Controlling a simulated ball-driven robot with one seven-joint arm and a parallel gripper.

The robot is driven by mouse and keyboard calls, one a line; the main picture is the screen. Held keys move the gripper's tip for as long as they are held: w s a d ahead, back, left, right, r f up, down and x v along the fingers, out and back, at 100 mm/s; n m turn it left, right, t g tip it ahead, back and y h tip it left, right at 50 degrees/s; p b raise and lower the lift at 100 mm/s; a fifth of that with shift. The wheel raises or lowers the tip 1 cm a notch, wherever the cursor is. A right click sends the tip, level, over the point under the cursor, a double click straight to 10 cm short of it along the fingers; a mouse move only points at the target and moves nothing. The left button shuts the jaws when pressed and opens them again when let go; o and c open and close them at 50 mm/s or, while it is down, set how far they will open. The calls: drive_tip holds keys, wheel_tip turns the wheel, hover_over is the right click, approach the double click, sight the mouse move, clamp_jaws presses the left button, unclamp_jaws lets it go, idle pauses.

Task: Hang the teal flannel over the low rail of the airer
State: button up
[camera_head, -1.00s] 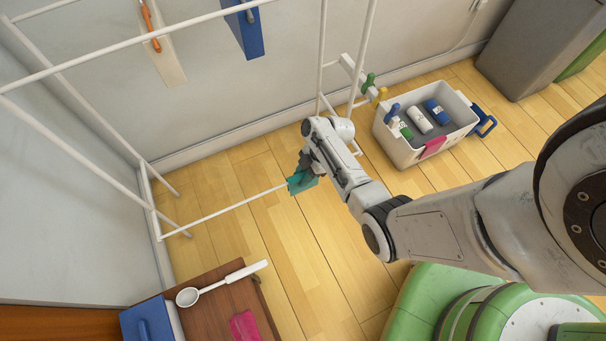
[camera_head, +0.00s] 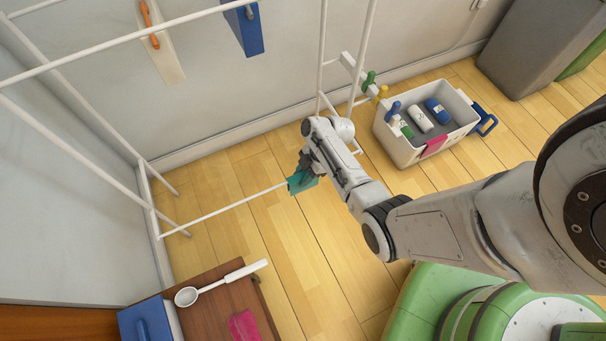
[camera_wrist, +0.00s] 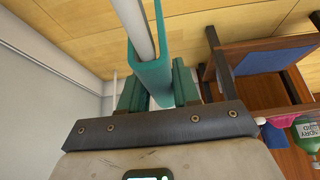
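The teal flannel (camera_head: 303,183) is at my gripper (camera_head: 304,168), at the right visible end of the low white rail (camera_head: 225,209) of the airer. In the wrist view the flannel (camera_wrist: 152,78) is folded over the rail (camera_wrist: 134,22), with a side hanging on each side of it. My gripper (camera_wrist: 158,92) has its fingers apart, one on each side of the flannel. A small gap shows on the left; the right finger is close to the cloth, and I cannot tell whether it touches. My arm hides the rail's far right part in the head view.
The airer's upper rails (camera_head: 130,45) and posts stand at left. A white crate (camera_head: 404,153) with bottles is at right. A brown table (camera_head: 215,305) holds a white ladle (camera_head: 222,283) and a pink cloth (camera_head: 243,325). Open wooden floor lies between.

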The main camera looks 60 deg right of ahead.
drive_tip(key=o, duration=0.5)
drive_tip(key=shift+o, duration=0.2)
drive_tip(key=shift+r, duration=0.15)
drive_tip(key=p+v, duration=0.3)
drive_tip(key=v, duration=0.7)
drive_tip(key=shift+s+d+r+p, duration=0.15)
drive_tip(key=shift+d+r+p, duration=0.05)
drive_tip(key=shift+p, duration=0.15)
drive_tip(key=s+a+r+m+g+h, duration=0.1)
drive_tip(key=s+a+r+m+h, duration=0.2)
drive_tip(key=s+a+r+m, duration=0.4)
drive_tip(key=s+a+r+m+g+h, duration=0.1)
drive_tip(key=s+a+r+m+h, duration=0.1)
drive_tip(key=s+a+r+m, duration=0.45)
wheel_tip(320, 180, up, 19)
drive_tip(key=w+a+n+p, duration=0.2)
drive_tip(key=p, duration=1.6)
drive_tip(key=shift+w+a, duration=0.15)
drive_tip(key=shift+w, duration=0.2)
